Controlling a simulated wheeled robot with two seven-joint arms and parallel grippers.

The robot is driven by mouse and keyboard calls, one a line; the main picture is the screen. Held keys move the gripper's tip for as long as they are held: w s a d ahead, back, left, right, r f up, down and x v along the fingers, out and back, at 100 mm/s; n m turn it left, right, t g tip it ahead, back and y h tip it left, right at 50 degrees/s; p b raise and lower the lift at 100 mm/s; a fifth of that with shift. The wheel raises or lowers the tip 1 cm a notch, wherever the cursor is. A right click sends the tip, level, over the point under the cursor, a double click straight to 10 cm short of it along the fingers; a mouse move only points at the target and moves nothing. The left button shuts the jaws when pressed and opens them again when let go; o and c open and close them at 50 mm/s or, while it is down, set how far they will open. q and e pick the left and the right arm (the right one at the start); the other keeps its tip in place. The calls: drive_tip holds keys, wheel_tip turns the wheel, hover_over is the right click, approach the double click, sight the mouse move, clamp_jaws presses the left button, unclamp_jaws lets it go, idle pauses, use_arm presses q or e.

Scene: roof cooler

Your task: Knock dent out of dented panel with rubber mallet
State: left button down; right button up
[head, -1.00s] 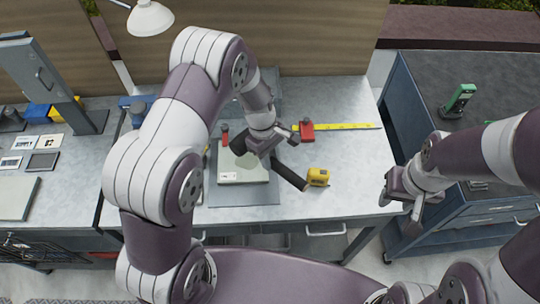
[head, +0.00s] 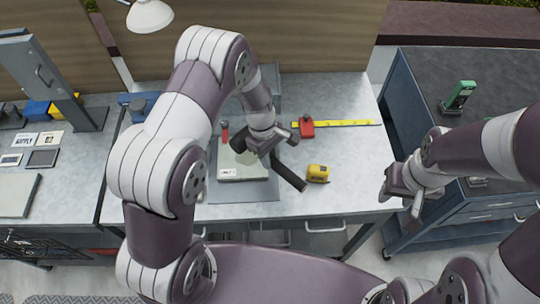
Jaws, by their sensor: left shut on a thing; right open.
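The pale dented panel (head: 240,173) lies flat on a grey mat (head: 247,192) on the metal workbench; its right part is partly hidden by my gripper. My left gripper (head: 268,150) is above the panel's right edge, shut on the black rubber mallet (head: 288,176). The mallet's dark handle slants down to the right and its head shows left of the gripper, over the panel. I cannot tell whether the head touches the panel. My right gripper (head: 397,200) is open and empty, off the workbench's right front corner.
A yellow tape measure (head: 317,173) stands right of the mallet handle. A red tool with a yellow tape strip (head: 345,123) lies behind. A blue cart (head: 455,200) with a green device (head: 459,96) stands right. A lamp (head: 150,17) hangs at the back.

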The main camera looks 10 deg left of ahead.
sight(272, 181)
use_arm(q)
drive_tip(key=shift+d+r+p, duration=0.1)
drive_tip(key=shift+r+p, duration=0.85)
drive_tip(key=shift+s+f, duration=0.1)
drive_tip(key=shift+f, duration=0.05)
wheel_tip(272, 181, down, 11)
drive_tip(key=b, duration=0.8)
drive_tip(key=shift+b, duration=0.35)
wheel_tip(272, 181, up, 2)
drive_tip(key=shift+r+p, duration=0.15)
drive_tip(key=shift+p, duration=1)
wheel_tip(272, 181, up, 6)
drive_tip(key=p, duration=0.6)
drive_tip(key=shift+r, duration=0.25)
drive_tip(key=shift+f+b, duration=0.2)
drive_tip(key=shift+b, duration=0.1)
